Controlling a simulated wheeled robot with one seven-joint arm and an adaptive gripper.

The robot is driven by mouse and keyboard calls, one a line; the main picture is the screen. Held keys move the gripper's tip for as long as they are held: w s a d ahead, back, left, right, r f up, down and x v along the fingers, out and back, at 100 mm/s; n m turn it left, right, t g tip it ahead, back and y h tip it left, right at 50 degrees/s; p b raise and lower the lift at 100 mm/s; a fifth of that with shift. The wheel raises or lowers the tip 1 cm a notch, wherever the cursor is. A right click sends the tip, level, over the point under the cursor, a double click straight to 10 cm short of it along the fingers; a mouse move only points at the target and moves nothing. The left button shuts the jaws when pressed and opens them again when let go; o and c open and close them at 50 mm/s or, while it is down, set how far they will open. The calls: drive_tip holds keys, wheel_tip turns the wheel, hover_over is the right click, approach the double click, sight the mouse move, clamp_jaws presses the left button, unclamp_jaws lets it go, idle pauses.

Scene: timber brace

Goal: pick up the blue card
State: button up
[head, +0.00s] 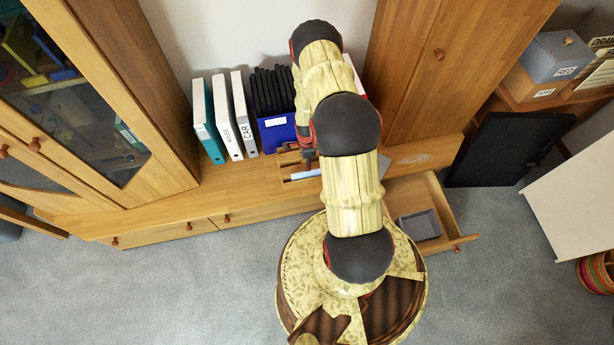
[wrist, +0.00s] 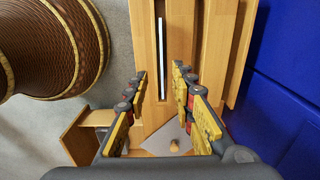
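A thin pale-blue card (head: 305,174) lies at the slotted wooden rack (head: 288,158) on the low cabinet, left of my arm. In the wrist view the card (wrist: 162,58) shows nearly edge-on as a narrow light strip in a slot of the rack (wrist: 145,40). My gripper (wrist: 160,73) is open and empty, its two fingers apart, with the strip in line with the gap between them. I cannot tell how far the fingertips are from the card. In the head view my gripper (head: 308,153) is partly hidden by my arm.
A blue file box (head: 277,133) with black folders stands just behind the rack; its blue side fills the right of the wrist view. White and teal binders (head: 225,118) stand left of it. An open drawer (head: 455,225) holding a grey tray (head: 420,225) juts out at right.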

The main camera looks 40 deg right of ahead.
sight(313, 173)
wheel_tip(313, 173, down, 8)
drive_tip(key=shift+w+d+f+b, duration=0.1)
drive_tip(key=shift+b, duration=1.15)
drive_tip(key=c, duration=0.3)
clamp_jaws()
